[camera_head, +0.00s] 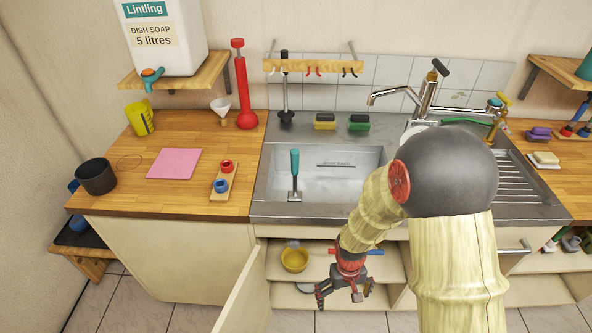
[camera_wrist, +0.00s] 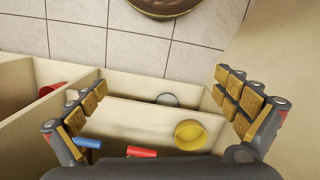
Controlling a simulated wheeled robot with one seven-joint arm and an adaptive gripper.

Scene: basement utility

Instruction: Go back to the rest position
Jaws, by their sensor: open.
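My gripper (camera_head: 338,298) hangs low in front of the open cabinet under the sink, its fingers spread and pointing down. In the wrist view my gripper (camera_wrist: 160,85) is open, with nothing between its padded fingers. A yellow bowl (camera_head: 294,258) stands on the cabinet's upper shelf, left of the gripper. The bowl also shows in the wrist view (camera_wrist: 188,134), apart from the fingers. The arm reaches down over the right part of the sink (camera_head: 322,178) and hides some of it.
The cabinet door (camera_head: 245,295) stands open at left of the gripper. A grey round thing (camera_wrist: 168,100) lies low in the cabinet. The wooden counter (camera_head: 190,128) holds a pink cloth (camera_head: 174,163) and a black pot (camera_head: 96,177). A tap (camera_head: 420,95) rises behind my arm.

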